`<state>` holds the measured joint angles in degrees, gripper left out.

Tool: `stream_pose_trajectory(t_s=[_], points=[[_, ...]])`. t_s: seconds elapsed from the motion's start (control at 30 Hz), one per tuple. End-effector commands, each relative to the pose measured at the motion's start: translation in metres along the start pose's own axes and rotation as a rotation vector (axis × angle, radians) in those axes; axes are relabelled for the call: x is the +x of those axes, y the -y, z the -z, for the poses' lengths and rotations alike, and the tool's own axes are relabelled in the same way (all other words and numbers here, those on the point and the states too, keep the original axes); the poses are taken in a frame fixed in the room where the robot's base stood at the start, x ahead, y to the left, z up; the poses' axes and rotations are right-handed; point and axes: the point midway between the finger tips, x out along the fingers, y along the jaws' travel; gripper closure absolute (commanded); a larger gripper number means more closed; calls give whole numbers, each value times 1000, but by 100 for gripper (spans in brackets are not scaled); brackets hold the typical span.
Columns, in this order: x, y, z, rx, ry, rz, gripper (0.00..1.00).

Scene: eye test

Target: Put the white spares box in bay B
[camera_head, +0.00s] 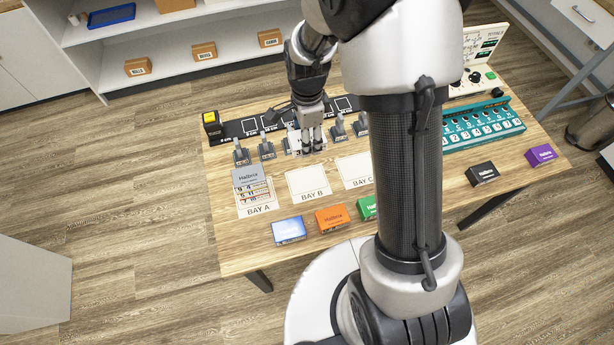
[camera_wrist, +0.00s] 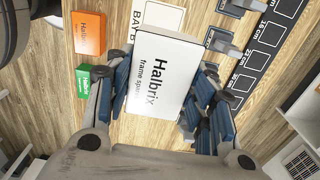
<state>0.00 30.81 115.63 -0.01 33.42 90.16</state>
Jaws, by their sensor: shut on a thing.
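The white spares box (camera_wrist: 160,72), lettered "Halbrix frame spares", is between the blue-padded fingers of my gripper (camera_wrist: 163,90) in the wrist view. My gripper is shut on it. In the head view my gripper (camera_head: 311,146) is over the table behind bay B, and its fingers and wrist hide much of the box. Bay B (camera_head: 308,184) is a white outlined mat with nothing on it. Part of its lettered edge shows at the top of the wrist view (camera_wrist: 138,14), beyond the box.
A grey box (camera_head: 247,175) stands on bay A (camera_head: 259,211); bay C (camera_head: 354,170) is partly hidden by my arm. Blue (camera_head: 289,230), orange (camera_head: 332,217) and green (camera_head: 367,208) boxes line the front edge. Small grey fixtures (camera_head: 267,150) stand behind the bays, near a black scale strip (camera_head: 240,129).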

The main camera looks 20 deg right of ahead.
Motion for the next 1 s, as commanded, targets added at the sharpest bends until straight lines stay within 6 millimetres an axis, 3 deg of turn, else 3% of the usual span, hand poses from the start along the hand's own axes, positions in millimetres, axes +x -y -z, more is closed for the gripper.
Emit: stream_pose_trajectory(t_s=[0.2,0.43,0.6,0.77,1.0], points=[[62,-2,0,0,0,-8,77],[120,-2,0,-2,0,-6,77],[143,-2,0,-2,0,-4,77],[151,-1,0,-2,0,-3,77],[186,-2,0,-3,0,-4,77]])
